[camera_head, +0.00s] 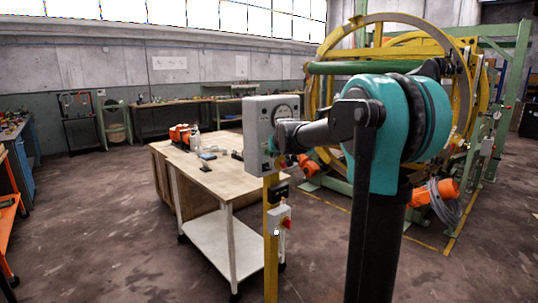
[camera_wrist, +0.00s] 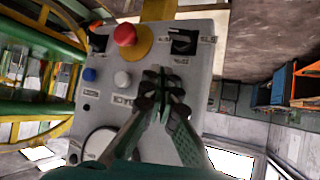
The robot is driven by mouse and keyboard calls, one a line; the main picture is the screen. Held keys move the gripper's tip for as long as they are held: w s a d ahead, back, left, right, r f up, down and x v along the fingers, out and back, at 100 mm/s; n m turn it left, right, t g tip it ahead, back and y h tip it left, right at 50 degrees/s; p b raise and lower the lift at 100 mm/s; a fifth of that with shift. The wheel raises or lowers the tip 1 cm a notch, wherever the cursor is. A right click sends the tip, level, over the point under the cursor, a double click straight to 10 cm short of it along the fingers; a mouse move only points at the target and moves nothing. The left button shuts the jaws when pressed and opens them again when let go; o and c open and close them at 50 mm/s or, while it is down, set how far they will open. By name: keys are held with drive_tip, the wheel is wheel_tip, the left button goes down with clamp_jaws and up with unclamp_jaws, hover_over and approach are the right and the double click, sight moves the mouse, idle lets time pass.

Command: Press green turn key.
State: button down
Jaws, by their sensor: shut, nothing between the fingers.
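The grey control box (camera_head: 258,108) stands on a yellow post in the head view, and its panel (camera_wrist: 215,60) fills the middle of the wrist view. My gripper (camera_wrist: 163,78) is shut and empty, its fingertips at or just in front of the panel; I cannot tell whether they touch it. They cover part of the panel, and no green turn key shows clearly. A red mushroom button (camera_wrist: 125,35) on a yellow base, a blue button (camera_wrist: 89,74), a white button (camera_wrist: 122,78) and a black switch (camera_wrist: 184,42) show around the fingers.
A wooden-topped table (camera_head: 226,178) with tools and orange items stands left of the box. A smaller grey box with a red knob (camera_head: 286,223) is lower on the post. The large yellow ring machine (camera_head: 322,50) stands behind my arm. The left floor is open.

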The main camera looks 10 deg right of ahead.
drive_tip(key=shift+w+a, duration=0.25)
drive_tip(key=shift+w, duration=0.1)
drive_tip(key=shift+w+a, duration=0.3)
drive_tip(key=shift+w, duration=0.1)
idle(1.0)
idle(0.3)
drive_tip(key=shift+s+d, duration=0.55)
drive_tip(key=shift+s, duration=0.2)
drive_tip(key=s+d, duration=0.1)
drive_tip(key=s, duration=0.1)
drive_tip(key=s+d, duration=0.2)
idle(0.4)
